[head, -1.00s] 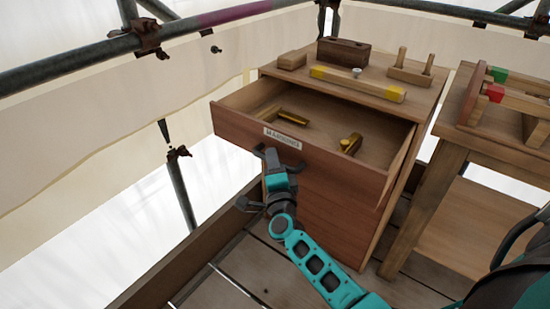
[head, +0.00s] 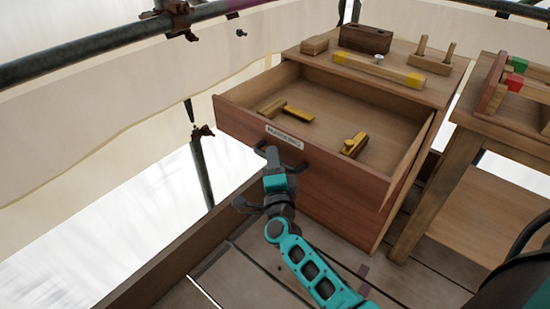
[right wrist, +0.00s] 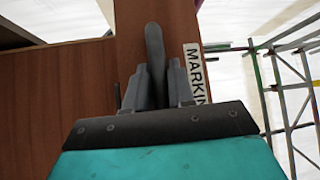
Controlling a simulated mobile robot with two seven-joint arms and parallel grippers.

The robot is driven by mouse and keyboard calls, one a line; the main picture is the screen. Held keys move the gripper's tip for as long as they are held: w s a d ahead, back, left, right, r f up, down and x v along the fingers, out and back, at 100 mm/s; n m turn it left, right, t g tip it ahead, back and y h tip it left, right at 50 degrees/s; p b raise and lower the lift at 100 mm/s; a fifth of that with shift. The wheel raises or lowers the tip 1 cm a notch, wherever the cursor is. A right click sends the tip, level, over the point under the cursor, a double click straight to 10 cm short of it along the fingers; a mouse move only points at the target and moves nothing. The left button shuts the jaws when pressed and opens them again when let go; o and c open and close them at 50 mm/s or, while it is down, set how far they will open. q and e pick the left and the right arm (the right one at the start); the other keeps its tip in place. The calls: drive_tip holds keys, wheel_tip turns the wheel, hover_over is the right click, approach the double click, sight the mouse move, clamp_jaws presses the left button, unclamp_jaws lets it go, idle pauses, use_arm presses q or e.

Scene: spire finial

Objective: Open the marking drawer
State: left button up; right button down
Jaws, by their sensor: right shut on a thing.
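The marking drawer (head: 320,174) stands pulled well out of the wooden cabinet, its inside open to view. A white label (head: 284,137) is on its front; in the right wrist view the label (right wrist: 195,72) reads "MARKIN", partly hidden. A dark handle (head: 292,167) sits below the label. My right gripper (head: 274,160) is at the drawer front and shut on the handle; the wrist view also shows its fingers (right wrist: 160,85) closed around the dark handle bar (right wrist: 154,55). Inside lie a wood-and-brass square-like tool (head: 287,111) and a yellow-topped marking tool (head: 353,146). My left gripper is not in view.
On the cabinet top lie a yellow-ended level (head: 375,70), a dark wooden block (head: 366,38), a small block (head: 314,45) and a two-peg stand (head: 433,58). A wooden bench (head: 465,135) stands close on the right. Scaffold poles (head: 90,48) run behind.

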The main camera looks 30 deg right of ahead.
drive_tip(key=c, duration=1.1)
unclamp_jaws()
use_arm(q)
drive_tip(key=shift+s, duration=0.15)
use_arm(e)
drive_tip(key=shift+s+a, duration=0.1)
drive_tip(key=shift+s, duration=0.05)
